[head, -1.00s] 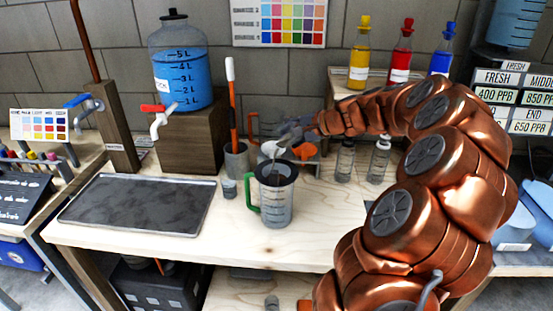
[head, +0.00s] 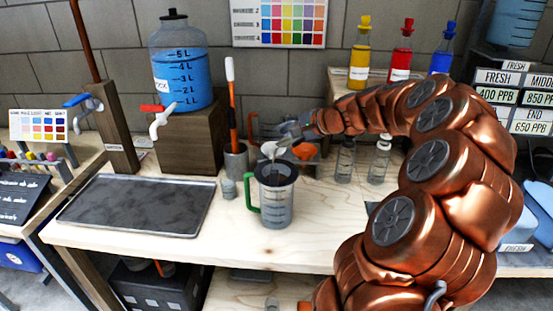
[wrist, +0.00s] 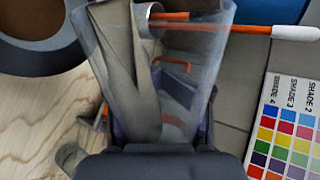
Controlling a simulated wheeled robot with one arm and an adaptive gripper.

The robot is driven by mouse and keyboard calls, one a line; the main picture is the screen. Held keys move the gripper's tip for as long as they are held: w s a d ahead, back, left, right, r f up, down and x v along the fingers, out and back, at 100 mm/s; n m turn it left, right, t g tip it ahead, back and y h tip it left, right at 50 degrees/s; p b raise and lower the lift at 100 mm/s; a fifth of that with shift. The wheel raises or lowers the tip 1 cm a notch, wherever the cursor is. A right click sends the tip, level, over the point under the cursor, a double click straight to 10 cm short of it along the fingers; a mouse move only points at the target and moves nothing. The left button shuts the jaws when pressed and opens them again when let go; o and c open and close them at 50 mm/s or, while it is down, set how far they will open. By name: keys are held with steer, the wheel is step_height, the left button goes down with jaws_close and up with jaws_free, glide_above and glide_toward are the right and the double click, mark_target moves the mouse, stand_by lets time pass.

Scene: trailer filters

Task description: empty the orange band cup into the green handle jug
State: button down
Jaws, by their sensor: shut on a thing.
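The green handle jug (head: 277,212) stands upright on the wooden bench, its green handle on the left. A clear cup (wrist: 205,70) is in my gripper (head: 294,136), tilted, with its mouth pointing left above the jug's rim in the head view. The wrist view shows the cup between my fingers (wrist: 160,135) with greyish-brown contents along its left side. I cannot clearly make out an orange band on it. A dark round rim, likely the jug's, is at the upper left of the wrist view.
A dark tray (head: 140,205) lies left of the jug. A grey holder (head: 236,162) with an orange, white-tipped stick stands behind it, beside a small clear container (head: 229,189). Clear bottles (head: 345,162) stand to the right. A blue water tank (head: 181,75) is on a wooden block.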

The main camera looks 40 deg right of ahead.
steer(key=shift+a+r+n+t+h+b, duration=0.1)
steer(key=shift+r+n+t+h+b, duration=0.2)
steer(key=shift+r+n+h+b, duration=1)
stand_by(1.7)
steer(key=shift+s+a+r+b, duration=0.1)
steer(key=shift+a+b, duration=0.1)
steer(key=shift+b, duration=1.65)
steer(key=shift+s+a+r+n+t+h+b, duration=0.1)
steer(key=shift+a+r+n+t+h+b, duration=0.4)
steer(key=shift+b, duration=1)
steer(key=shift+s+a+r+n+t+h+b, duration=0.1)
steer(key=shift+a+r+n+t+h+b, duration=0.2)
steer(key=shift+r+n+h+b, duration=0.8)
stand_by(0.6)
